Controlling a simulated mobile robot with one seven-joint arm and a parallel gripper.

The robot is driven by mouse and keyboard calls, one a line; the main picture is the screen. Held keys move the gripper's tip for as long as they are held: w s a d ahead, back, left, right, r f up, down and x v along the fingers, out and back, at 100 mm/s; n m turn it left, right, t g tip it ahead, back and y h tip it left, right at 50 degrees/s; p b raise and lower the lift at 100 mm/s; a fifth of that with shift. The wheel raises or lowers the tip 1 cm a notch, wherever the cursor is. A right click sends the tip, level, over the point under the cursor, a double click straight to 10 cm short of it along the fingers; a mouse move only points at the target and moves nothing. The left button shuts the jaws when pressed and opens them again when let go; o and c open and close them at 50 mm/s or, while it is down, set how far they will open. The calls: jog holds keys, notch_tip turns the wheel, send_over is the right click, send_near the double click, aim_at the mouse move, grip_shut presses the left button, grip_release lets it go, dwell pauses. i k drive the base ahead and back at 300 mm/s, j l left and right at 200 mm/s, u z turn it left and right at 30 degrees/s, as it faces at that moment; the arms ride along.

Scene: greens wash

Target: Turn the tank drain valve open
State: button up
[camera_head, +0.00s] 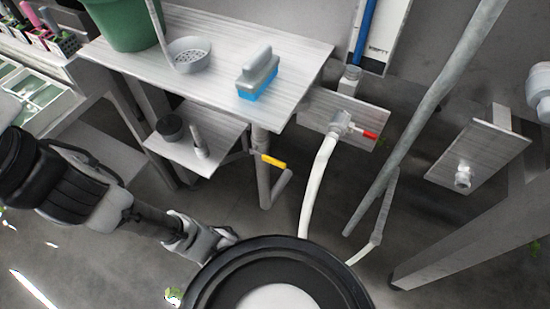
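A yellow valve lever (273,161) sits on a grey pipe (263,185) below the front edge of the metal bench. The pipe bends at its lower end. The lever points to the right and slightly down. A second valve with a red lever (368,134) is on a plate to the right, with a white hose hanging from it. No label shows which is the drain valve. The green tank (122,22) stands on the bench at the upper left. My gripper (225,238) is low, below and left of the yellow lever and apart from it. Its fingers are not clear.
The metal bench (300,42) holds a strainer (189,55) and a blue-bristled brush (258,75). A lower shelf (185,160) with small items stands left of the pipe. The white hose (317,185) and a slanted grey pole (425,115) are to the right.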

aim_at(274, 162)
jog(key=k+j+u, duration=0.2)
jog(key=k+j, duration=0.2)
jog(key=j, duration=0.2)
jog(key=k+j, duration=0.15)
jog(key=j, duration=0.2)
jog(key=u, duration=0.05)
